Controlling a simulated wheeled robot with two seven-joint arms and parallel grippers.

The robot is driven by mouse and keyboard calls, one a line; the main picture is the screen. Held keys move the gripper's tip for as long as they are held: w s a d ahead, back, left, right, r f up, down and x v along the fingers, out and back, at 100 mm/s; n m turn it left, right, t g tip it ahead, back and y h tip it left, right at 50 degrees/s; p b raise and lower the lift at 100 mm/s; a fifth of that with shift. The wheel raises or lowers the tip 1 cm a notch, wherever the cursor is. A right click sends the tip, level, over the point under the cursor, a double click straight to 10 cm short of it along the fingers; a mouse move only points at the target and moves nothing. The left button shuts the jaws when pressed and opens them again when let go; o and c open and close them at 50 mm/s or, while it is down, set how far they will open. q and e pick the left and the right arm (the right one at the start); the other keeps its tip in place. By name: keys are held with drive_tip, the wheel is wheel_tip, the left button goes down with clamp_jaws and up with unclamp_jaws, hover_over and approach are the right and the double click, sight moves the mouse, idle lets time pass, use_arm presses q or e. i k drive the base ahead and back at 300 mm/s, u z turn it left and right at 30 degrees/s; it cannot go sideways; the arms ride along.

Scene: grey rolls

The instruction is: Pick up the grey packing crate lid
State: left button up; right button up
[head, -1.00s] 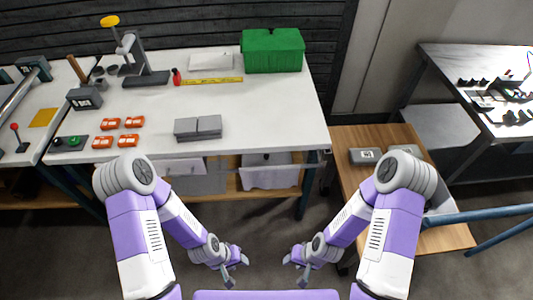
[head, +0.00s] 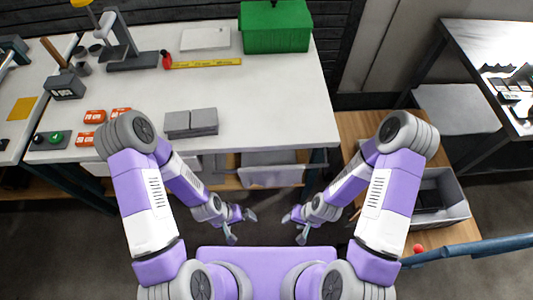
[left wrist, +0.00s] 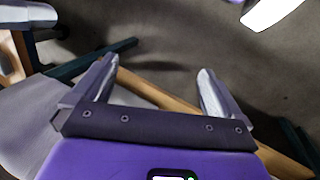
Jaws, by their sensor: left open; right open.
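A low grey slab stack (head: 190,123) with a seam down its middle lies near the front edge of the white worktable (head: 270,105). A flat pale plate (head: 206,38) lies at the table's back. I cannot tell for sure which of these, if either, is the crate lid. An open grey crate (head: 452,191) stands on a wooden surface at the right. My left gripper (head: 240,226) is open and empty, over the floor in front of the table; its spread fingers show in the left wrist view (left wrist: 157,70). My right gripper (head: 294,227) is open and empty beside it.
A green box (head: 275,27), a yellow ruler (head: 205,63) and orange packets (head: 95,117) are on the worktable. Pale bins (head: 272,175) sit under it. A dark workbench (head: 480,60) stands at the far right. A blue bar (head: 470,249) crosses the lower right.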

sight(265, 158)
drive_tip(key=k, duration=0.5)
drive_tip(key=z, duration=2.05)
drive_tip(key=k, duration=1.55)
drive_tip(key=u, duration=2)
drive_tip(key=i, duration=1.5)
drive_tip(key=u, duration=0.05)
